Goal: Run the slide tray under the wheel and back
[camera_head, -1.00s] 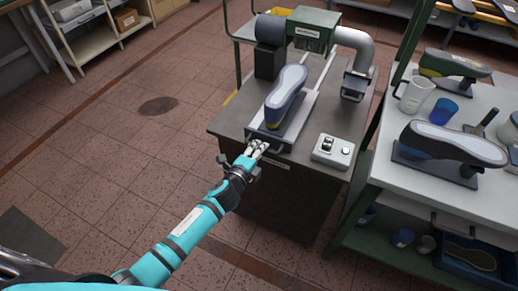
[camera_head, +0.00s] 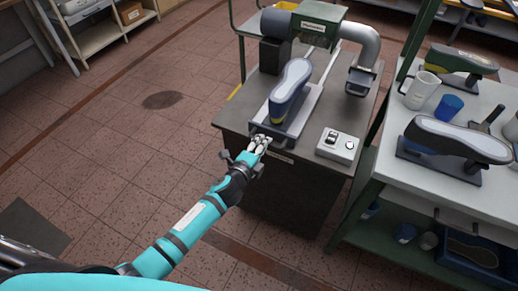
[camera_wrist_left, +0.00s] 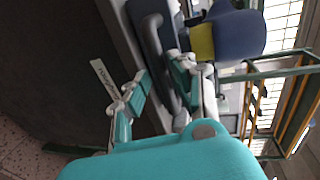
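The slide tray (camera_head: 293,130) lies at the front of its rails on the machine bench. It carries a navy shoe (camera_head: 290,88) with a yellow patch, grey sole up. The green machine housing (camera_head: 318,27) stands over the rails behind; I cannot make out the wheel itself. My left gripper (camera_head: 260,142) is at the tray's front edge. In the left wrist view, the open left gripper (camera_wrist_left: 163,88) has its fingers on either side of the dark handle bar (camera_wrist_left: 157,50), with a gap visible on the near side. My right gripper is not in view.
A control box (camera_head: 338,145) with switches and a green button sits right of the tray on the bench. A grey duct (camera_head: 362,45) bends down behind it. A rack (camera_head: 395,185) at right holds another shoe, a white mug (camera_head: 421,92) and a blue cup (camera_head: 447,107).

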